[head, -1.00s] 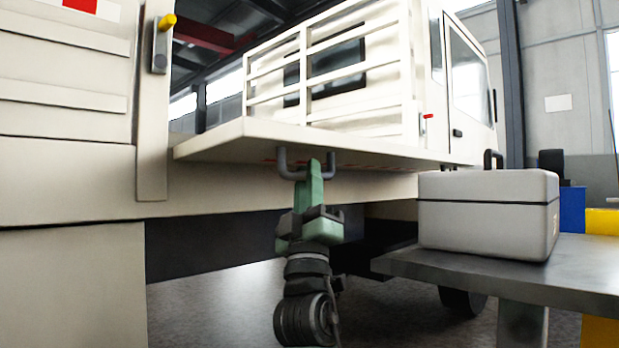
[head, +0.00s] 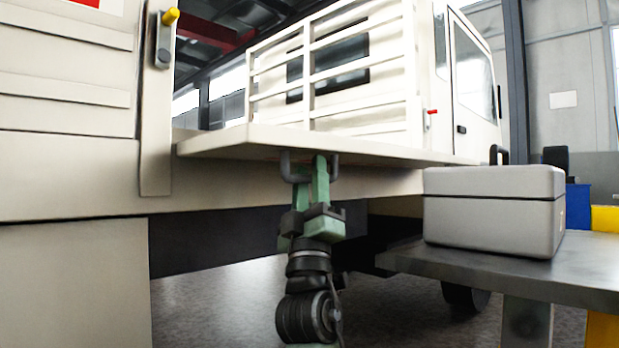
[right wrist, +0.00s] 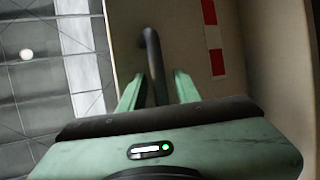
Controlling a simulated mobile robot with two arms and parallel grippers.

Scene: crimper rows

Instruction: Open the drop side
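The cream drop side (head: 230,143) of the truck bed leans far out from the bed, close to level, with its underside partly showing. A grey U-shaped handle (head: 288,172) sticks out near its outer edge. In the right wrist view, the handle's bar (right wrist: 153,60) runs between the two green fingers (right wrist: 158,90). A yellow-tipped latch (head: 165,42) sits on the post left of the drop side. My left gripper is not in view.
A grey case (head: 490,212) stands on a dark bench (head: 540,275) just right of my right arm. The white slatted headboard (head: 380,85) and cab rise behind the drop side. A red-tipped latch (head: 430,115) sits there. Open floor lies below.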

